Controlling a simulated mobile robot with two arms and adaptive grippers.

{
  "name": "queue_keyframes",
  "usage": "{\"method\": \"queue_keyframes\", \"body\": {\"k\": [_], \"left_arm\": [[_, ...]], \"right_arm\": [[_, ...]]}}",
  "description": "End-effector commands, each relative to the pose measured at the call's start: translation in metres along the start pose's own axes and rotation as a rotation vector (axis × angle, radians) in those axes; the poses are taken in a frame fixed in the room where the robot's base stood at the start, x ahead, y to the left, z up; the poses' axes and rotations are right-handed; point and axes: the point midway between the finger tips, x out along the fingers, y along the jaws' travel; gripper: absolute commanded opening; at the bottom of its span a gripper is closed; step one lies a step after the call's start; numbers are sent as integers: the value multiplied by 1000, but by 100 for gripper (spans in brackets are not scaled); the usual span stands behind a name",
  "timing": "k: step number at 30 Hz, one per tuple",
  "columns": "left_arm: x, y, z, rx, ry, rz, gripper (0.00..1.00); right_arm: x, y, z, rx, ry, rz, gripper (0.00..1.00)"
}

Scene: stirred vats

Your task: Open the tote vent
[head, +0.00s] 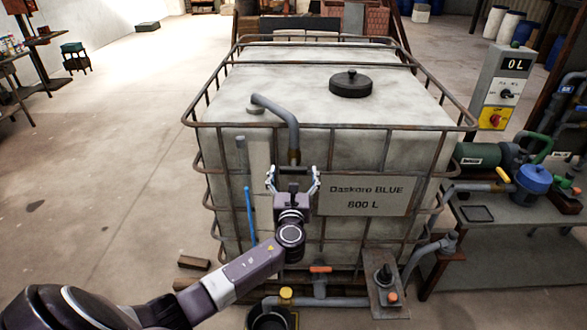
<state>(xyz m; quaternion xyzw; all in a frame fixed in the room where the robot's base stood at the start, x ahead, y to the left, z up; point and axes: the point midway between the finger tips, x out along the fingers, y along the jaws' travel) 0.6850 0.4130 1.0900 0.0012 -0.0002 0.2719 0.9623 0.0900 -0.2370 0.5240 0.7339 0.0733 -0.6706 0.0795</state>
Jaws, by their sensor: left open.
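The tote (395,150) is a white tank in a rusty metal cage, with a label plate (368,195) reading "Daskoro BLUE 800 L". A round black cap (350,84) with a small knob sits on its top. A bent grey pipe (283,115) comes out of the top and turns down over the front, ending in a brownish-orange part (294,157). I cannot tell for sure which part is the vent. My left gripper (293,172) is open, its fingers up around or just before the pipe's lower end; contact cannot be told. My right gripper is out of view.
Below are an orange-handled valve (320,269), a switch box (384,275) and a black bucket (268,318). At right, a bench (500,240) bears a pump and a blue-topped vessel (533,178); behind it stands a panel (500,88) showing "0 L". The floor at left is mostly clear.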

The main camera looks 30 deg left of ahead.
Motion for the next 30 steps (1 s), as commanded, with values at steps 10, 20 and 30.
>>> {"method": "queue_keyframes", "body": {"k": [10,20,30], "left_arm": [[14,0,-1,-2,2,-1,78],[13,0,-1,-2,2,-1,58],[13,0,-1,-6,2,-1,36]], "right_arm": [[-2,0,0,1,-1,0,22],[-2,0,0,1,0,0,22],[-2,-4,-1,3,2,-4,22]]}}
